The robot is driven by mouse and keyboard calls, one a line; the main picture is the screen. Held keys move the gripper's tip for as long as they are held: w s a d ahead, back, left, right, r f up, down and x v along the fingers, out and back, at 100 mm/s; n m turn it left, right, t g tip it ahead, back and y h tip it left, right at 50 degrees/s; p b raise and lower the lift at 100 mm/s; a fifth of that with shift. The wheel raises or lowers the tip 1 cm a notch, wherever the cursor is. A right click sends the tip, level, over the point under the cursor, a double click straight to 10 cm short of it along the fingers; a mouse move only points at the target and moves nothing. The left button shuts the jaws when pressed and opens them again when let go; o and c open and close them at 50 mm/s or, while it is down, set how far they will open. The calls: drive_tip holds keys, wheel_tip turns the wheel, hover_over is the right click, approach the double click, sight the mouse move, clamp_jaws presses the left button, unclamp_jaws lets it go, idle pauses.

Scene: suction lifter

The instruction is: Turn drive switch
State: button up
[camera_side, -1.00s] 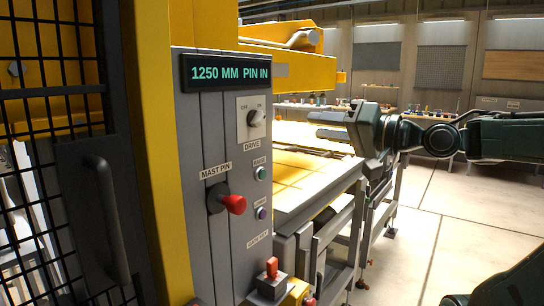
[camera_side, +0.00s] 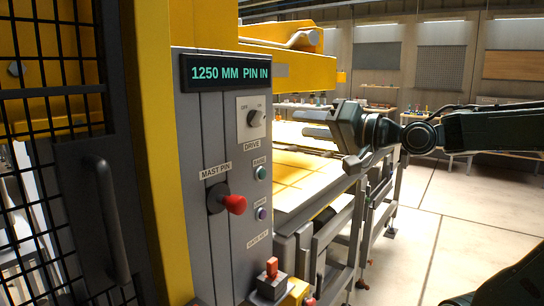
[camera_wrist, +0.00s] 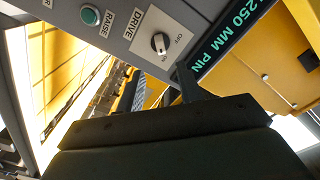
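The drive switch is a dark round knob (camera_side: 254,117) on a white plate with OFF and ON marks, above the DRIVE label on the grey panel. The wrist view shows the knob (camera_wrist: 159,43) at the upper middle; I cannot tell surely which mark it points to. My gripper (camera_side: 316,123) is to the right of the panel at about the knob's height, clear of it. Its two fingers are apart with nothing between them.
The panel carries a red mast pin handle (camera_side: 235,204), a green RAISE button (camera_side: 261,173), a purple button (camera_side: 262,213) and a display (camera_side: 229,73) reading 1250 MM PIN IN. A yellow beam (camera_side: 285,66) extends behind the panel. A metal-framed table (camera_side: 325,205) stands below my gripper.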

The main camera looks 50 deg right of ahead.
sight(263, 120)
drive_tip(key=shift+w, duration=5.25)
clamp_jaws()
